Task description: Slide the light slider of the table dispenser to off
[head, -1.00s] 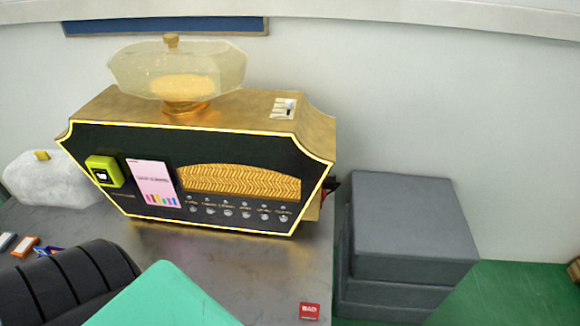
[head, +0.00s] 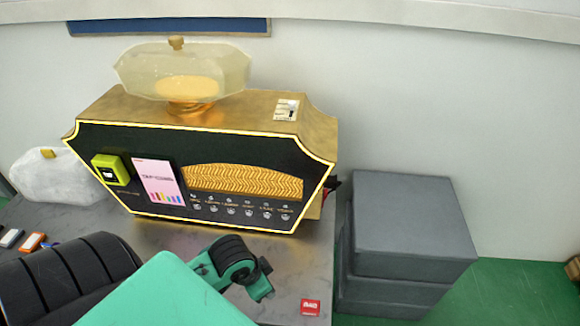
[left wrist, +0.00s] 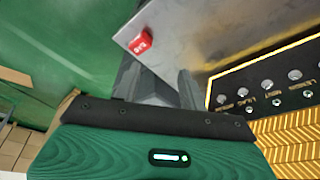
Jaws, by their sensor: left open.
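The table dispenser (head: 255,160) is a gold and black box with a lit yellow edge and a clear bowl on top. A small white slider plate (head: 288,108) with a dark knob is on its gold top, near the right end; which end means off is too small to read. My left gripper (head: 262,284) is open and empty, low in front of the dispenser near the red block, apart from the slider. In the left wrist view its grey fingers (left wrist: 160,86) are spread, with the dispenser's front at the right. My right gripper is not in view.
A red block marked BAD (head: 311,307) lies at the table's front right. Grey stacked boxes (head: 410,235) stand right of the table. A yellow-green box (head: 110,169) and a pink card (head: 158,182) are on the dispenser's front. A white rounded object (head: 48,178) stands at left.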

